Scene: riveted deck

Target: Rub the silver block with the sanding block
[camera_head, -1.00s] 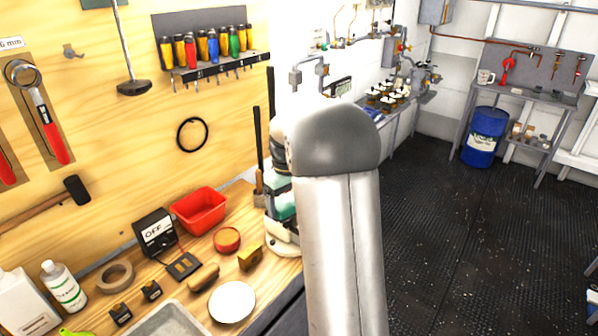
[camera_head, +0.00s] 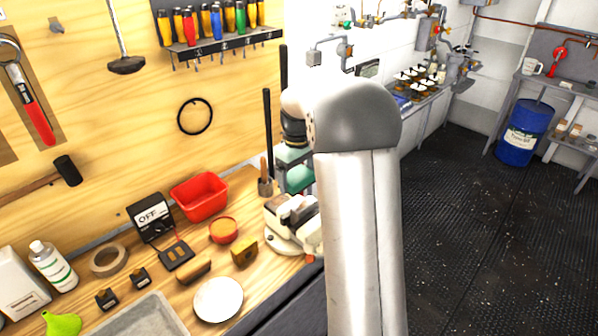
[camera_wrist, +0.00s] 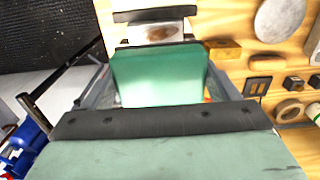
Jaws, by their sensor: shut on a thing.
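My gripper (camera_head: 298,180) hangs over the left workbench, largely hidden by my arm in the head view. It is shut on a teal block, taken as the sanding block (camera_wrist: 158,78), which also shows in the head view (camera_head: 301,178). The silver block (camera_wrist: 155,33) sits between the dark jaws of a pale vise (camera_head: 280,238) on the bench. It shows small in the head view (camera_head: 293,208). The teal block is above the vise, with a visible gap below it. Its underside is hidden.
Near the vise lie a yellow block (camera_head: 244,253), a white disc (camera_head: 218,299), a red round tin (camera_head: 223,231) and a brush (camera_head: 194,271). A red bin (camera_head: 199,196) stands behind.

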